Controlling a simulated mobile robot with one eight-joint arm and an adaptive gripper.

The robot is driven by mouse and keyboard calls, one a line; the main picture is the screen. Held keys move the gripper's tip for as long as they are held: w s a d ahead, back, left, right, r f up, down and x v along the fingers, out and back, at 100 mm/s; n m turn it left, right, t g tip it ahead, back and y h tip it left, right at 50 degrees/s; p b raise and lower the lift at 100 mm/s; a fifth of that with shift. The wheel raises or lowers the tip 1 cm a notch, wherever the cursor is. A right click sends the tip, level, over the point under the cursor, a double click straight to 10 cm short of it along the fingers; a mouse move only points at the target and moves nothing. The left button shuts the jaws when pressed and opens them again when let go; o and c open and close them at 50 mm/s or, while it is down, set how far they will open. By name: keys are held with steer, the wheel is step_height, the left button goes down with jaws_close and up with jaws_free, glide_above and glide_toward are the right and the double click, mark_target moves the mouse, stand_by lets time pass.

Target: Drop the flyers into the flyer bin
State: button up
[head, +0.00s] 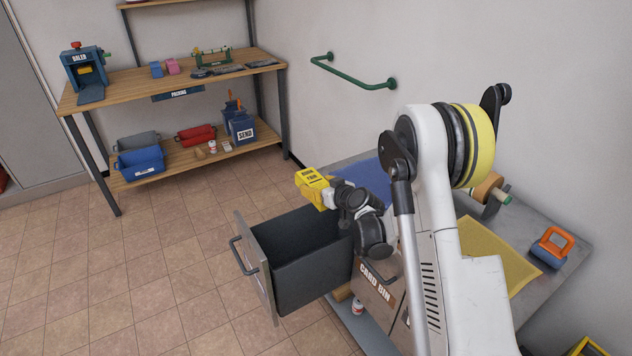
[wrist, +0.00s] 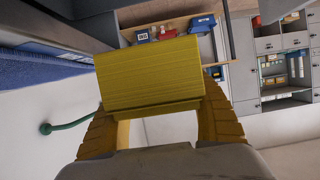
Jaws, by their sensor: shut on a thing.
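My gripper (head: 331,192) is shut on a yellow stack of flyers (head: 313,185) with dark print on its top. In the wrist view the flyers (wrist: 150,75) sit between my two yellow fingers (wrist: 157,122), their layered side facing the camera. My gripper holds them in the air, near the back edge of an open dark grey drawer bin (head: 300,282). The drawer is pulled out to the left and looks empty where I can see in.
The grey worktop (head: 560,262) holds a yellow mat, a roll and an orange-and-blue tool. A wooden packing bench (head: 130,84) stands at the back left. The tiled floor on the left is clear.

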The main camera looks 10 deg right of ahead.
steer(key=shift+f, duration=0.55)
steer(key=o, duration=1.5)
steer(key=v, duration=1.2)
